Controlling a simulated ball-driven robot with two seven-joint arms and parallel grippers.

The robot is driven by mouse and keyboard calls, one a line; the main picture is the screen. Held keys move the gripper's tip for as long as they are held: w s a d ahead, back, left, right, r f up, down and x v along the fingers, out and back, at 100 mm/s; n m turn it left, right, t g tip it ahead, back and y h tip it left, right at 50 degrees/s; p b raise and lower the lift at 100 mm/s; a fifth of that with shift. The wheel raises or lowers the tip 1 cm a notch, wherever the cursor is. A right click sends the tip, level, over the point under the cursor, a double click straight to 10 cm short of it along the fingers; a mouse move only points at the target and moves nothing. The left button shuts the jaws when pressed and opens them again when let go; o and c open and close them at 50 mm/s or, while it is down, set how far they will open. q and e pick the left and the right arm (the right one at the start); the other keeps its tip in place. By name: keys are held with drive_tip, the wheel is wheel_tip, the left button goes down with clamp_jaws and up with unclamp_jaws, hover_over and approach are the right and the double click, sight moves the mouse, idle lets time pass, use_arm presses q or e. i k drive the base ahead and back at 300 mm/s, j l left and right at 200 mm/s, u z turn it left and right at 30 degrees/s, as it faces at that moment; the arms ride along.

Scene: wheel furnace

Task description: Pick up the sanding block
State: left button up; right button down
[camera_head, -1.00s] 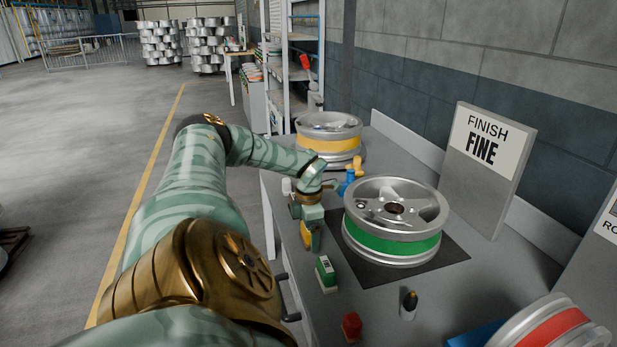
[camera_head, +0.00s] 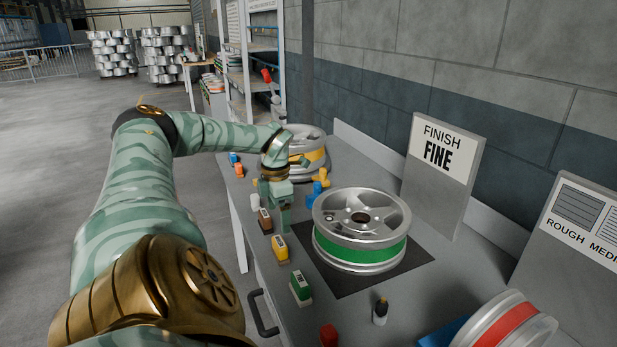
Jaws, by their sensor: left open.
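Several small blocks that look like sanding blocks stand in a row along the bench's front edge. One is a green block (camera_head: 300,289) with a white label, one is a yellow block (camera_head: 280,248), and one is a brown block (camera_head: 265,221). I cannot tell which one the task means. My left gripper (camera_head: 274,214) is open, fingers down, behind the yellow block and close to the brown one. I see nothing between its fingers, though the view is small there. My right gripper is not in view.
A wheel with a green band (camera_head: 360,246) lies on a dark mat (camera_head: 400,273), right of the blocks. A yellow-banded wheel (camera_head: 312,158) lies behind my gripper. A blue-and-yellow tool (camera_head: 318,187), a dark bottle (camera_head: 380,312) and a FINISH FINE sign (camera_head: 444,158) also stand there.

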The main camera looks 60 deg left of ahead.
sight(299, 287)
drive_tip(key=k, duration=1)
